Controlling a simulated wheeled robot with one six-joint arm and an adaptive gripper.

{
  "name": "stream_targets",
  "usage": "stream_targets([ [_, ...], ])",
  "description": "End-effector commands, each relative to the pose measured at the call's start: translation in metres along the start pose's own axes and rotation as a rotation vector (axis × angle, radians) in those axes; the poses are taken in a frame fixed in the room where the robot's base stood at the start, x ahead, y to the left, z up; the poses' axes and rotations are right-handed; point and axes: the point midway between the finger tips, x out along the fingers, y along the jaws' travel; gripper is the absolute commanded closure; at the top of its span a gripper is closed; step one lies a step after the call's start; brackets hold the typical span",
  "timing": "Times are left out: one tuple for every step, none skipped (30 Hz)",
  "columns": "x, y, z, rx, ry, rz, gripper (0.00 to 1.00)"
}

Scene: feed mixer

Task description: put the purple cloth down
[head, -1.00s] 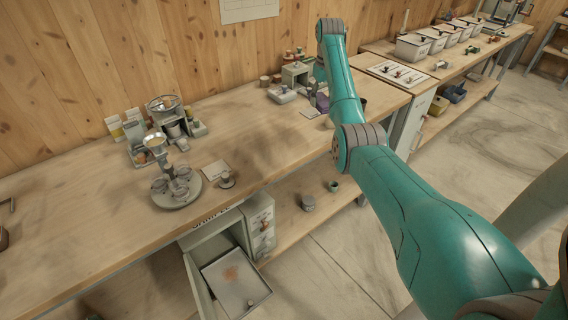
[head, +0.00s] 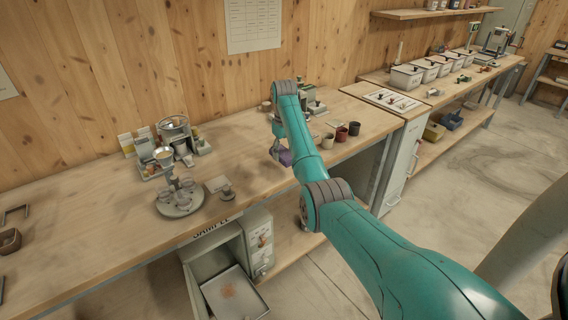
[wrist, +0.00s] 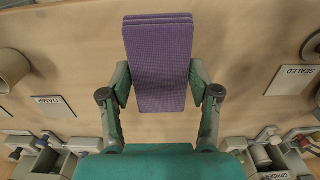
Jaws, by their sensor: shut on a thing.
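The purple cloth (wrist: 160,65) is a folded, ribbed block held between the two fingers of my gripper (wrist: 161,80) in the wrist view. The fingers press on its left and right sides. In the head view a small part of the purple cloth (head: 286,157) shows beside my arm, over the wooden bench (head: 245,165). My arm hides much of my gripper (head: 278,150) there. I cannot tell whether the cloth touches the bench or hangs above it.
A card reading DAMP (wrist: 53,106) lies left of the cloth and one reading SEALED (wrist: 292,80) lies right. A round stand with cups (head: 180,200) is left on the bench. Several small cups (head: 341,134) stand right of my arm. Bare bench surrounds the cloth.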

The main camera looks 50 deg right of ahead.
Motion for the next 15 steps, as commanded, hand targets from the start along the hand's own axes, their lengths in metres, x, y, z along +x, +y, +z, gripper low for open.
stream_targets([
  [0.004, 0.0, 0.0, 0.0, -0.001, 0.0, 0.66],
  [0.006, 0.0, 0.0, 0.0, -0.001, -0.001, 0.66],
  [0.011, 0.0, 0.0, 0.0, -0.001, -0.001, 0.66],
  [0.016, 0.0, 0.0, 0.0, -0.001, 0.0, 0.66],
  [0.02, 0.0, 0.0, 0.0, -0.001, -0.001, 0.66],
  [0.027, 0.0, 0.001, 0.0, -0.003, -0.001, 0.66],
  [0.032, 0.0, 0.001, 0.0, -0.002, -0.001, 0.66],
  [0.037, 0.0, 0.0, 0.0, -0.002, -0.001, 0.66],
  [0.042, 0.0, 0.001, 0.0, -0.002, -0.001, 0.66],
  [0.044, 0.0, 0.0, 0.0, -0.001, 0.0, 0.66],
  [0.046, 0.0, 0.0, 0.001, 0.0, 0.0, 0.66],
  [0.047, 0.0, 0.0, 0.001, 0.001, 0.0, 0.66],
  [0.047, 0.0, 0.0, 0.001, 0.001, 0.0, 0.66],
  [0.047, 0.0, 0.0, 0.001, 0.001, 0.001, 0.66],
  [0.047, 0.0, 0.0, 0.001, 0.001, 0.001, 0.66],
])
